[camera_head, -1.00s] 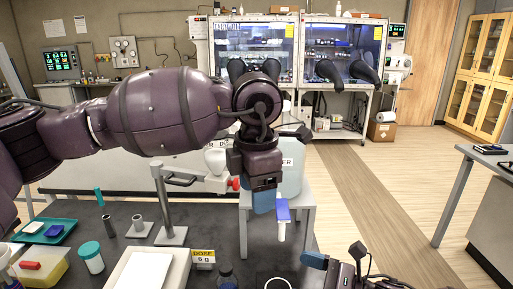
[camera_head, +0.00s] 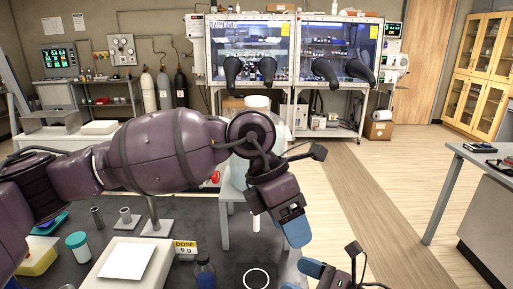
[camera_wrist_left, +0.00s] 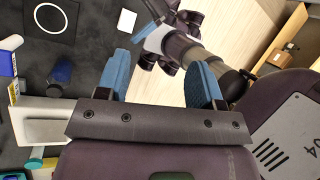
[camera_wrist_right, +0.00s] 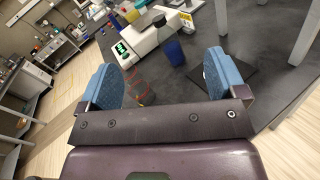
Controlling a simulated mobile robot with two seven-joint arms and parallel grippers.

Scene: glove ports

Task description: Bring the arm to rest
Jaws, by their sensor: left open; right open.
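My left arm reaches across the head view from the left. My left gripper (camera_head: 296,232) hangs beyond the right edge of the dark bench, its blue fingers pointing down. In the left wrist view its two blue fingers (camera_wrist_left: 164,80) stand apart with nothing between them. My right gripper (camera_head: 325,275) shows only in part at the bottom of the head view. In the right wrist view its blue fingers (camera_wrist_right: 162,80) are spread and empty, facing the bench.
The dark bench (camera_head: 190,215) holds a white scale (camera_head: 125,262), a "DOSE 6 g" sign (camera_head: 186,247), a dark blue bottle (camera_head: 204,272), a teal-capped jar (camera_head: 78,247) and a metal stand (camera_head: 154,222). A jug on a small table is partly hidden behind my left arm.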

